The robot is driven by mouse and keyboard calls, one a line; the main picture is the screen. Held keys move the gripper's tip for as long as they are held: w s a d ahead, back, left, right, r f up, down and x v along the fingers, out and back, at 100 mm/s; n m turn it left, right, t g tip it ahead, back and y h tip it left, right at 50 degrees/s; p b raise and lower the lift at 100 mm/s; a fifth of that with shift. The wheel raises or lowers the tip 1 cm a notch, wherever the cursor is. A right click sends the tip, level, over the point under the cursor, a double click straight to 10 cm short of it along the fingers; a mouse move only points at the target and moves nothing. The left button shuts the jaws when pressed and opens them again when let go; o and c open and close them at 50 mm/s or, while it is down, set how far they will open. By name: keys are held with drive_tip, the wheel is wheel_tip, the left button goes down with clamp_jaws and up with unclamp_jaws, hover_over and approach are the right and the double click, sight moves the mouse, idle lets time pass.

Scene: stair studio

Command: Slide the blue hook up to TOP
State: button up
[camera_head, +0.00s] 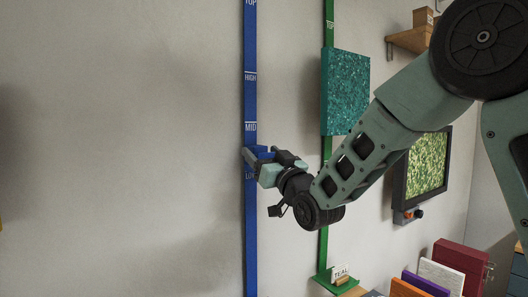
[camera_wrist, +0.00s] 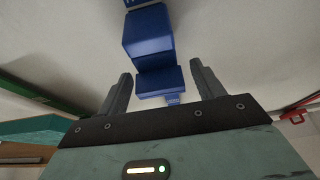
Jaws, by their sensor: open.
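A blue rail (camera_head: 251,220) runs up the wall with marks TOP, HIGH, MID and LOW. The blue hook (camera_head: 250,157) is on the rail between the MID and LOW marks, partly hidden by my gripper (camera_head: 262,160). In the wrist view the blue hook (camera_wrist: 152,50) is ahead, with its lower end between the fingertips of my gripper (camera_wrist: 160,80). The fingers are open, with a gap on each side of the hook.
A green rail (camera_head: 323,240) stands to the right, bearing a teal panel (camera_head: 345,92). A framed screen (camera_head: 427,163) and a wooden shelf (camera_head: 408,40) are further right. Coloured folders (camera_head: 440,272) stand below. The wall left of the blue rail is clear.

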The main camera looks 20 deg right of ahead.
drive_tip(key=c, duration=1.4)
drive_tip(key=shift+o, duration=0.2)
wheel_tip(320, 180, up, 46)
drive_tip(key=p, duration=1.3)
drive_tip(key=shift+r, duration=0.1)
drive_tip(key=shift+c, duration=0.2)
drive_tip(key=o, duration=1.4)
drive_tip(key=b+v, duration=1.1)
drive_tip(key=v, duration=0.6)
drive_tip(key=shift+s+f+b, duration=0.2)
drive_tip(key=shift+f+b, duration=0.1)
drive_tip(key=shift+b, duration=0.05)
